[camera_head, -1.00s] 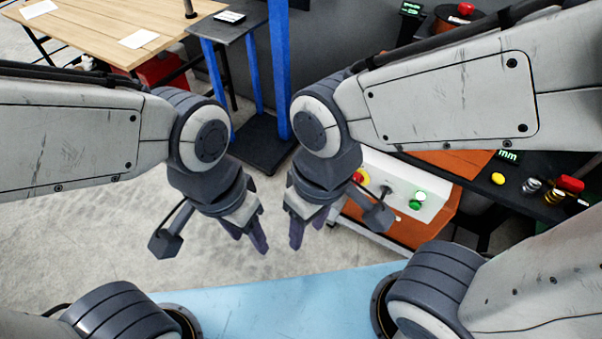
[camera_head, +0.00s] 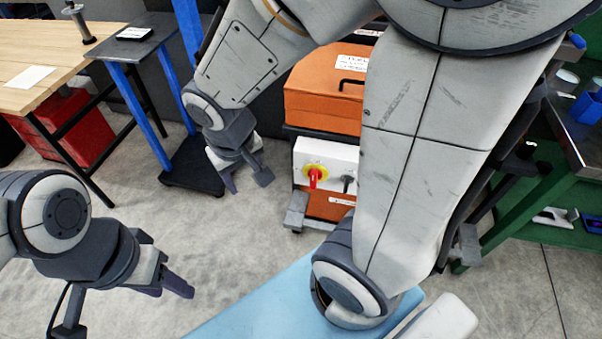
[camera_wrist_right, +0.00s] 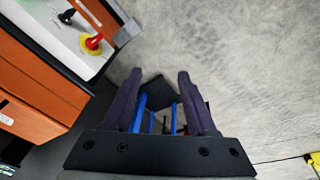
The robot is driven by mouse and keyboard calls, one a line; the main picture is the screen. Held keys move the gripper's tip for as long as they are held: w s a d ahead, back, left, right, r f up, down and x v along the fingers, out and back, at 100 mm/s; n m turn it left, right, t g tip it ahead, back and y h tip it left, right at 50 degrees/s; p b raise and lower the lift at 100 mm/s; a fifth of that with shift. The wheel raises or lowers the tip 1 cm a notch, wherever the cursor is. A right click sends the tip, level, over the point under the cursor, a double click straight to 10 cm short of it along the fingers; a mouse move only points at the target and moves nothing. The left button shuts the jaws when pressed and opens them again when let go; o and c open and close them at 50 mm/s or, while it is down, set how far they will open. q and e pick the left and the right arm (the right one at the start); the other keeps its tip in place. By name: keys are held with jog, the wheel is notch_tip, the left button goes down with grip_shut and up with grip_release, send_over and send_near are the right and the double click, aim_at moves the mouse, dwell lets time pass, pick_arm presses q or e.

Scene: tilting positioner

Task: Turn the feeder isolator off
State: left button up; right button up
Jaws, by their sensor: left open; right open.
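A red rotary handle on a yellow disc (camera_head: 314,174), which looks like the feeder isolator, sits on the white front panel (camera_head: 331,154) of an orange cabinet. In the head view the handle points roughly downward. It also shows at the upper left of the right wrist view (camera_wrist_right: 94,43). My right gripper (camera_head: 232,180) is open and empty, to the left of the panel and apart from it. Its open fingers also show in the right wrist view (camera_wrist_right: 160,100). My left gripper (camera_head: 172,284) is open and empty over the floor at the lower left.
A black switch (camera_head: 348,183) is right of the red handle. The orange cabinet (camera_head: 325,95) has a black lid handle. A blue-legged stand (camera_head: 130,50) and wooden table (camera_head: 40,60) are at left. A green bench (camera_head: 540,195) is at right.

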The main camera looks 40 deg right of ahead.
jog(key=w+d+f+m+h+b, duration=0.2)
jog(key=w+d+f+m+b, duration=0.3)
jog(key=d+f, duration=0.55)
jog(key=m+b, duration=0.4)
jog(key=m, duration=0.1)
send_near(314, 173)
jog(key=f, duration=0.1)
jog(key=shift+t, duration=0.3)
jog(key=b+x, duration=0.5)
jog(key=x, duration=0.5)
jog(key=shift+d+f, duration=0.2)
jog(key=shift+f, duration=0.05)
pick_arm(q)
notch_tip(314, 173, down, 17)
jog(key=shift+r, duration=0.15)
pick_arm(e)
jog(key=shift+h, duration=0.3)
grip_shut()
